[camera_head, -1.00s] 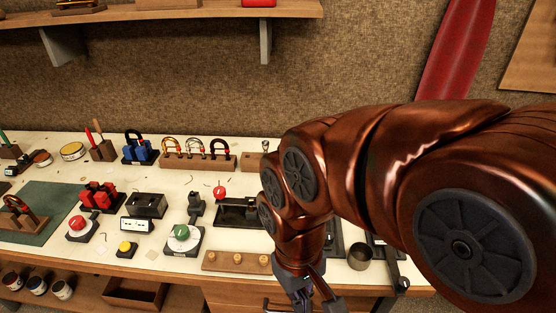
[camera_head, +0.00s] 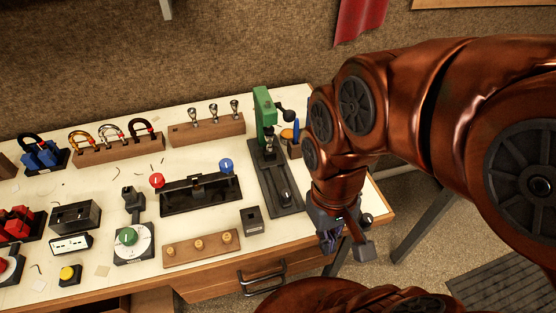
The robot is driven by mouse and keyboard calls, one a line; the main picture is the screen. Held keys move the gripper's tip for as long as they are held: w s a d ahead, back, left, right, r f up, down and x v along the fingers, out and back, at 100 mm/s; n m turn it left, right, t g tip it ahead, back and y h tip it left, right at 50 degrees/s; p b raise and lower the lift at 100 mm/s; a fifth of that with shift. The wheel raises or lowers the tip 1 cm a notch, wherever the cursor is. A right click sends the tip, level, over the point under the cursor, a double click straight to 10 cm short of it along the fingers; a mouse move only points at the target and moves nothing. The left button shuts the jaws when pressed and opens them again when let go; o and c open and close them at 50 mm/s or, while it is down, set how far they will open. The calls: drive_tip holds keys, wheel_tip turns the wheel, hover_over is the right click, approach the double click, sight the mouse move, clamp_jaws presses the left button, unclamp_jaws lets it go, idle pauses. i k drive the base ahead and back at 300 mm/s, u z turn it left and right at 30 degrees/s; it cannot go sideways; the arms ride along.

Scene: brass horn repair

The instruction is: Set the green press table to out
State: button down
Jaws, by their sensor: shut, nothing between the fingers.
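The green press (camera_head: 264,108) stands upright near the right end of the workbench, on a long dark base (camera_head: 291,209) that runs toward the front edge. A dark sliding part, which looks like the press table (camera_head: 283,184), lies on this base in front of the green column. Whether it sits in or out is hard to tell at this size. My gripper (camera_head: 347,249) is to the right of the base's front end, by the bench's front right corner, apart from the press. It is shut and empty; my arm hides part of the bench's right end.
Left of the press are a black fixture (camera_head: 200,196) with red and blue knobs, a small dark block (camera_head: 251,220) and a wooden strip with pegs (camera_head: 201,248). A wooden rack (camera_head: 207,130) with mouthpieces stands behind. A drawer handle (camera_head: 262,279) juts from the front. Floor is open at right.

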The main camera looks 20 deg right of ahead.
sight(272, 161)
drive_tip(key=z, duration=1.55)
drive_tip(key=k, duration=1.65)
drive_tip(key=u, duration=1.5)
drive_tip(key=i, duration=1)
drive_tip(key=z, duration=0.05)
